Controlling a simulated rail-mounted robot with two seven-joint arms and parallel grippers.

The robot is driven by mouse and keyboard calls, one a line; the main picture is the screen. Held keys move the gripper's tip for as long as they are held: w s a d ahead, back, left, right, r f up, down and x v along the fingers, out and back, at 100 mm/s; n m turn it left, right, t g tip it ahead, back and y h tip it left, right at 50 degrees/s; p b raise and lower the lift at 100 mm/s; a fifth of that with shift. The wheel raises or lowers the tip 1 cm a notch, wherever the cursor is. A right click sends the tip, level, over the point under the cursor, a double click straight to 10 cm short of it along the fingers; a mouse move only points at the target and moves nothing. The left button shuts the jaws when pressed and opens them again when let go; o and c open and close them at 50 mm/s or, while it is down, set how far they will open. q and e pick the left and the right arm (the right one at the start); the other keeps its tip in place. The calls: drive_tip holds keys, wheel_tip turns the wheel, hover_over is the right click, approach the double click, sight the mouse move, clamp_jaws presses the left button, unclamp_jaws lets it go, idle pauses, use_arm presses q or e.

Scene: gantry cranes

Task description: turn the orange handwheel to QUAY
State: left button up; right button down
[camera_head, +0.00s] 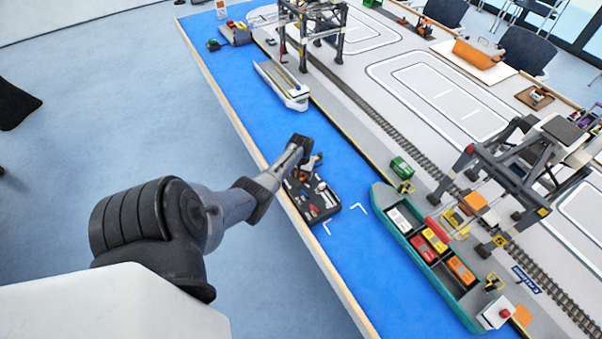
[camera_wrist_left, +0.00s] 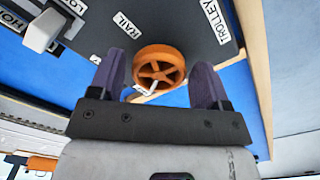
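The orange handwheel (camera_wrist_left: 159,69) is spoked and sits on a dark control panel (camera_wrist_left: 160,20), straight ahead of my left gripper in the left wrist view. My left gripper (camera_wrist_left: 160,70) is open, with one purple finger on each side of the wheel as seen; I cannot tell whether they touch it. A white piece shows at the wheel's near edge, its marking unreadable. Labels TROLLEY (camera_wrist_left: 215,20) and RAIL (camera_wrist_left: 125,25) are on the panel; no QUAY label is readable. In the head view the panel (camera_head: 325,211) lies at the blue table's near edge, partly behind my left gripper (camera_head: 311,163).
A teal ship (camera_head: 408,238) with toy cars and a grey boat (camera_head: 283,86) lie on the blue mat (camera_head: 345,160). A gantry crane (camera_head: 520,175) stands over the rail track at right, another (camera_head: 315,30) at the back. Bare blue mat lies between boat and panel.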

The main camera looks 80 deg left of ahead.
use_arm(q)
drive_tip(key=c, duration=0.7)
